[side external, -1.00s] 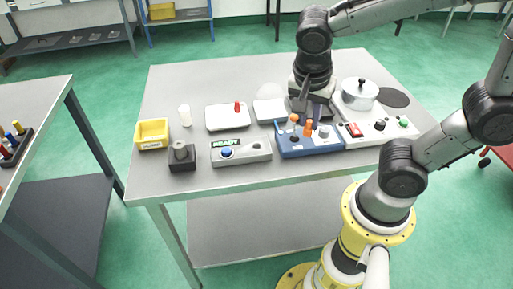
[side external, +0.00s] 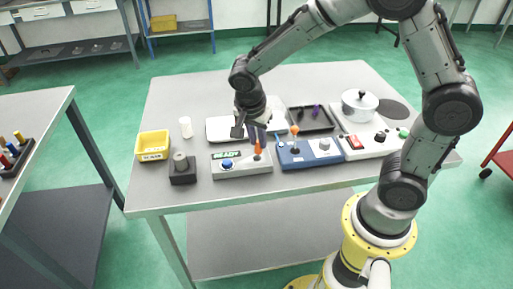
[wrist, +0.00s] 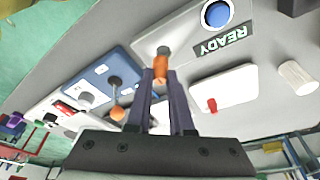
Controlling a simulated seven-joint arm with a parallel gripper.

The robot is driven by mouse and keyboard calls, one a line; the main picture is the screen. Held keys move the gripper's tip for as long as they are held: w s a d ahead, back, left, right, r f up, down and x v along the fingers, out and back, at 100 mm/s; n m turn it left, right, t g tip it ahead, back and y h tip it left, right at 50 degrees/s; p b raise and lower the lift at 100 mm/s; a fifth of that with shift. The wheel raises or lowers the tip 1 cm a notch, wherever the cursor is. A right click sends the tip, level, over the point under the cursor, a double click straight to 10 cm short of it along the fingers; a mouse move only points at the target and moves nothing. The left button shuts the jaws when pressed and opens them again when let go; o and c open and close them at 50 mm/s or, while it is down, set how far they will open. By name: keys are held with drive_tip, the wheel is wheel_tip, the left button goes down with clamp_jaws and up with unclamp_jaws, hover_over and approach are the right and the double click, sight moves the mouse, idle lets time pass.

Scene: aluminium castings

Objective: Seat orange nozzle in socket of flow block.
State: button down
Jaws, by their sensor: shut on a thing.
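The orange nozzle (wrist: 160,70) is between the fingertips of my gripper (wrist: 160,80) in the wrist view, and the fingers are shut on it. In the side view my gripper (side external: 254,136) points down, with the nozzle (side external: 257,150) upright below it. They are at the right part of the grey block (side external: 228,170) with a READY display and a blue button, which I take as the flow block; it also shows in the wrist view (wrist: 190,48). A dark grey round part sits at the nozzle's far end. I cannot tell whether the nozzle is in the socket.
A blue block (side external: 320,161) with an orange-balled stick stands right of the grey block. A black tray (side external: 330,128) with purple pieces is behind it. A dark post block (side external: 183,178) and a yellow bin (side external: 151,158) are at left. A pot (side external: 359,104) stands at right.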

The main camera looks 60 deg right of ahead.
sight(257, 147)
drive_tip(key=shift+w+f, duration=0.2)
drive_tip(key=shift+f, duration=1.55)
drive_tip(key=shift+f, duration=0.15)
drive_tip(key=c, duration=0.8)
unclamp_jaws()
drive_tip(key=w+v, duration=0.1)
drive_tip(key=v, duration=1.1)
drive_tip(key=s+d+r+n+t+y, duration=0.1)
drive_tip(key=s+r+n+t, duration=0.1)
drive_tip(key=s+n, duration=0.6)
drive_tip(key=s+d+r+n+t+y, duration=0.1)
drive_tip(key=s+r+n+t+y, duration=0.1)
drive_tip(key=s+n, duration=0.6)
drive_tip(key=shift+s+d+r+t, duration=0.35)
drive_tip(key=shift+s+r+t, duration=0.15)
drive_tip(key=shift+s+r, duration=0.8)
